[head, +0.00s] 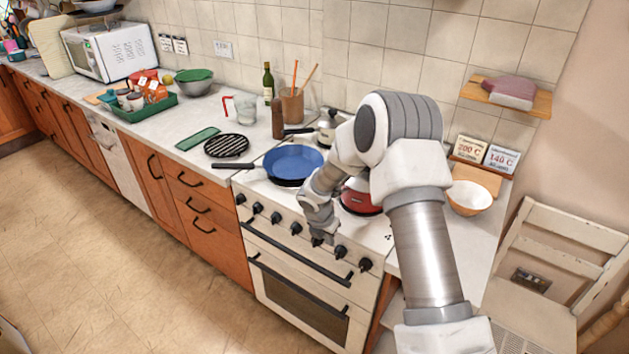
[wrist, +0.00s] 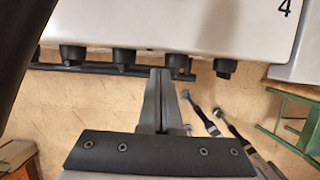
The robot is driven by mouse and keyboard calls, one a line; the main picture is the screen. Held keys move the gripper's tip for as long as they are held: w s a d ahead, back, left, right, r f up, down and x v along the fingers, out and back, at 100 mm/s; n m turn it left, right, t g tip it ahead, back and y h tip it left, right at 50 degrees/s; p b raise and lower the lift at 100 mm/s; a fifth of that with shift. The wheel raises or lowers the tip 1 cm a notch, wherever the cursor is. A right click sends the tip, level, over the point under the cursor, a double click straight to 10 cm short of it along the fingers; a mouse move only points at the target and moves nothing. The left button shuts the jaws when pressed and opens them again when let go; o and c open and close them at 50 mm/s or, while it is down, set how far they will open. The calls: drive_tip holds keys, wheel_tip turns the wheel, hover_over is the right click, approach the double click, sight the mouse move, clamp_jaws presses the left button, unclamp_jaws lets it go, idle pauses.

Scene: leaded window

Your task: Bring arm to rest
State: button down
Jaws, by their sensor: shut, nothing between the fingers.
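My gripper (head: 318,240) is at the front of the white stove (head: 305,305), close to the row of black knobs, in the head view. In the wrist view my gripper (wrist: 160,72) points at the stove's front edge, with its two grey fingers together and nothing between them. Black knobs (wrist: 125,57) lie just beyond and beside the fingertips; I cannot tell whether the fingers touch one. My arm is bent in front of the stove's right side and hides part of the cooktop.
A blue pan (head: 293,162) and a partly hidden red pot (head: 360,198) stand on the stove. A white bowl (head: 469,198) is on the right counter. A white chair (head: 555,245) stands at the right. The floor (head: 120,270) at the left is clear.

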drive_tip(key=s+d+r+m, duration=0.2)
drive_tip(key=s+r+m, duration=0.25)
drive_tip(key=r, duration=0.45)
drive_tip(key=s+d+r+m+t, duration=0.1)
drive_tip(key=s+d+r+m, duration=0.15)
drive_tip(key=r+m, duration=0.4)
drive_tip(key=s+d+r+m, duration=0.2)
drive_tip(key=s+r+m, duration=0.15)
drive_tip(key=r, duration=0.75)
drive_tip(key=s+r+m+y, duration=0.1)
drive_tip(key=s+r+m, duration=0.3)
drive_tip(key=s+m, duration=0.3)
drive_tip(key=s+r+m+t+y, duration=0.1)
drive_tip(key=s+r+m, duration=0.2)
drive_tip(key=s+m, duration=0.4)
drive_tip(key=shift+s+a+r+t, duration=0.3)
drive_tip(key=shift+s+r, duration=0.05)
drive_tip(key=shift+s, duration=4)
